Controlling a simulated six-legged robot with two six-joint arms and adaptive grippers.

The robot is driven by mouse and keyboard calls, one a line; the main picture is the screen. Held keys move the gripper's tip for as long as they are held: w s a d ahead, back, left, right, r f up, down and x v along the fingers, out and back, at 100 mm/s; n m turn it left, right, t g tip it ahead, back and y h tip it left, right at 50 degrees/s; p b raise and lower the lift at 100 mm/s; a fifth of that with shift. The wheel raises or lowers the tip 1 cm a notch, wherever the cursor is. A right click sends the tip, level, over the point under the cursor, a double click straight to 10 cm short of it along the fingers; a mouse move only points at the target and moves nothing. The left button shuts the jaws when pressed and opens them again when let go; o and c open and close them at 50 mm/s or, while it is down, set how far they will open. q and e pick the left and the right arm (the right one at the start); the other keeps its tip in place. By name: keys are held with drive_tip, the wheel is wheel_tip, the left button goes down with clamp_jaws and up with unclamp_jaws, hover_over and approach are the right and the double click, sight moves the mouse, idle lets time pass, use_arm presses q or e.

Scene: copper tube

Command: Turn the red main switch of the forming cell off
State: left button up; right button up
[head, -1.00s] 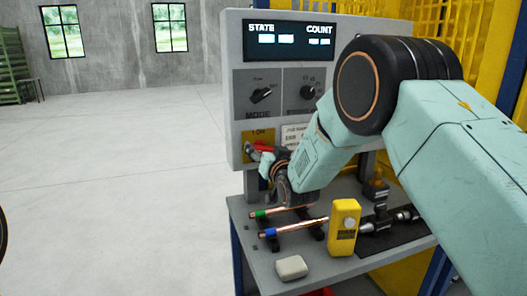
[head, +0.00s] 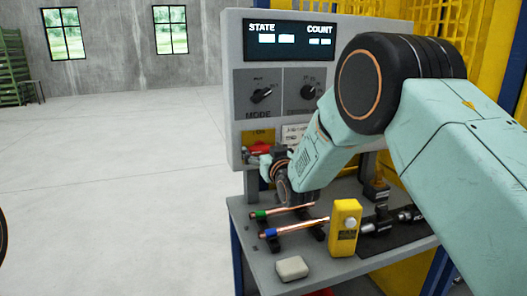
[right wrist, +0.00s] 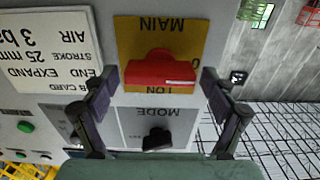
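The red main switch (head: 260,148) sits on a yellow plate (head: 258,135) at the lower left of the grey control panel (head: 234,100). In the right wrist view, which is upside down, its red handle (right wrist: 158,70) lies crosswise on the plate, with "MAIN" above and "1 ON" below it. My right gripper (head: 262,161) is at the switch in the head view. In the right wrist view its two fingers (right wrist: 160,84) are spread on either side of the handle, with visible gaps. Contact cannot be seen. My left gripper is out of view.
The mode knob (head: 261,95) and another knob (head: 308,92) are above the switch. Below, the bench (head: 250,236) carries copper tubes (head: 290,229), a yellow box with a button (head: 344,228) and a pale block (head: 291,268). Open floor lies left.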

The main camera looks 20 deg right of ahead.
idle(0.3)
drive_tip(key=s, duration=1.2)
drive_tip(key=shift+d, duration=0.2)
drive_tip(key=shift+w+a, duration=0.2)
drive_tip(key=shift+w, duration=5.75)
